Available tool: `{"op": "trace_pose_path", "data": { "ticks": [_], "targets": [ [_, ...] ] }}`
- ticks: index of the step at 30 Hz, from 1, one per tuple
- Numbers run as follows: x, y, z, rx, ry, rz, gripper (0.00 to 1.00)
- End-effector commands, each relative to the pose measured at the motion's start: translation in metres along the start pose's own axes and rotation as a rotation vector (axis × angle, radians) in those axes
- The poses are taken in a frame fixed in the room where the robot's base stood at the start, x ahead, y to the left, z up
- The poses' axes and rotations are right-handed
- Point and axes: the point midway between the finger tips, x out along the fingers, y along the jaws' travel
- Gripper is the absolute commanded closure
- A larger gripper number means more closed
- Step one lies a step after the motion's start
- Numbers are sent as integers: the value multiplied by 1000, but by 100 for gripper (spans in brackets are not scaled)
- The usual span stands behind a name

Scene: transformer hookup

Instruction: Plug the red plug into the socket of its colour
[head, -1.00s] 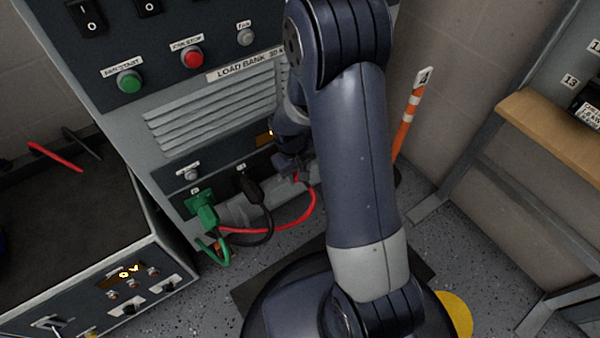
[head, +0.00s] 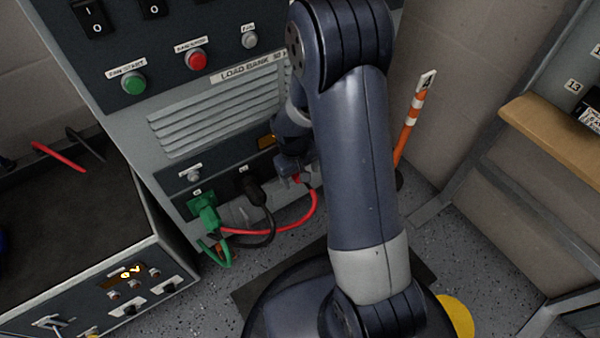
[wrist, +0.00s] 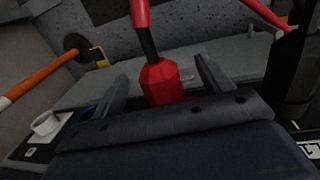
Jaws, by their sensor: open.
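The red plug (wrist: 165,84) is in the wrist view, between the two fingers of my gripper (wrist: 162,76), with a gap on each side. A black sleeve and red cable rise from it. In the head view my gripper (head: 288,178) is low at the load bank's front, and only a bit of red plug (head: 298,179) shows beside it. My gripper is open. The red socket is hidden behind my gripper and arm, and I cannot tell whether the plug is seated.
A green plug (head: 207,214) and a black plug (head: 253,190) sit in the load bank panel left of my gripper. Their cables and the red cable (head: 300,222) loop below. An orange-and-white pole (head: 408,130) stands right of my arm. A bench (head: 70,225) is at left.

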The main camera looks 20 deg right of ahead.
Motion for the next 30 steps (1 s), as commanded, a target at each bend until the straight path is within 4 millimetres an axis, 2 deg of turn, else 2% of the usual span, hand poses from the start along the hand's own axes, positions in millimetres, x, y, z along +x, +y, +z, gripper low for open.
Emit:
{"op": "trace_pose_path", "data": {
  "ticks": [8, 30],
  "targets": [
    [-4, 0, 0, 0, 0, 0, 26],
    [-48, 0, 0, 0, 0, 0, 26]
  ]
}}
